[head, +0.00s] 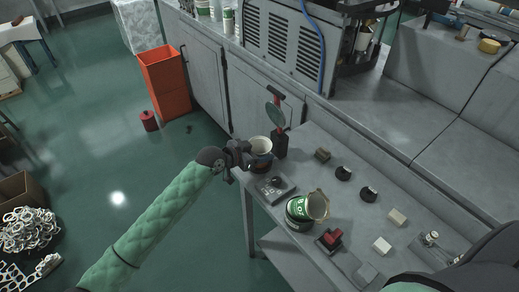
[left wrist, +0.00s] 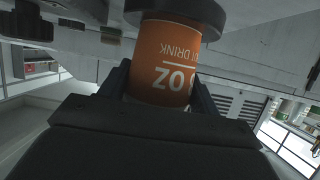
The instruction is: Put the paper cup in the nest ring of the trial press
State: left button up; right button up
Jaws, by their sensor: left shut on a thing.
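The paper cup (head: 258,144) is pale inside and stands mouth up at the table's near left corner. In the left wrist view it is orange with white lettering (left wrist: 165,58) and appears upside down. My left gripper (head: 240,155) is shut on its side, one finger on each side (left wrist: 160,90). A dark ring (head: 262,163), seemingly the nest ring of the trial press, is just below the cup. In the left wrist view the dark ring (left wrist: 195,17) overlaps the cup's base end; I cannot tell whether the cup is fully seated. The press's dark post (head: 280,145) stands right beside it.
A grey control box (head: 274,190) is close in front of the ring. A red-topped device (head: 331,239) and small blocks lie on the table. An orange bin (head: 164,80) is on the floor.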

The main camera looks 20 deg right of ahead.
pick_arm(q)
jog(key=shift+f, duration=0.1)
pick_arm(e)
jog(key=shift+r, duration=0.1)
pick_arm(q)
jog(key=o, duration=0.7)
jog(key=shift+c, duration=0.2)
jog(key=o, duration=0.3)
jog(key=shift+r, duration=0.2)
pick_arm(e)
jog(key=shift+r, duration=0.1)
pick_arm(q)
jog(key=shift+s+a, duration=0.1)
jog(key=shift+a, duration=0.25)
jog(key=b+v, duration=0.3)
jog(key=v, duration=0.8)
jog(key=shift+r+b, duration=0.2)
jog(key=shift+b, duration=0.15)
pick_arm(e)
notch_tip(320, 180, up, 10)
jog(key=w+a, duration=0.2)
jog(key=shift+w+a, duration=0.2)
pick_arm(q)
jog(key=shift+s, duration=0.1)
